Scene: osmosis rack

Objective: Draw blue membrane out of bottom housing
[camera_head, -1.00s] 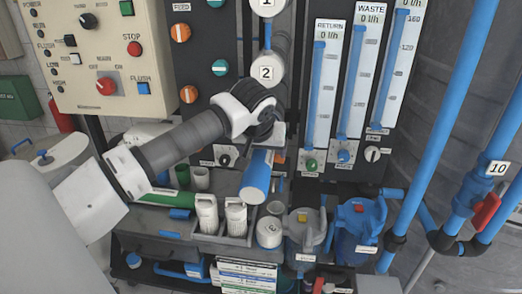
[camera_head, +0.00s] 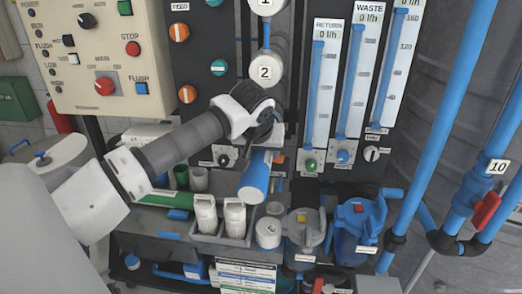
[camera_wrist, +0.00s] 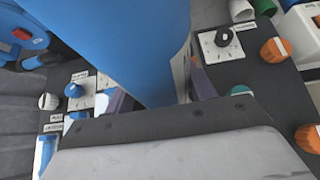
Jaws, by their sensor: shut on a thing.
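My gripper (camera_head: 262,145) is shut on the blue membrane (camera_head: 257,178), a blue cylinder with a pale rim at its lower end. It hangs tilted below the gripper, in front of the rack. In the wrist view the membrane (camera_wrist: 125,40) fills the upper middle, and my gripper (camera_wrist: 160,93) has a dark finger on each side of it. Its lower end shows in the head view, above the tray of bottles. The bottom housing cannot be made out clearly; my wrist hides part of the rack.
White canisters (camera_head: 234,217) stand in a grey tray below. A clear filter bowl (camera_head: 304,235) and a blue-topped one (camera_head: 357,228) stand to their right. Flow meters (camera_head: 350,85) and knobs are close behind. Blue pipes (camera_head: 440,120) run along the right.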

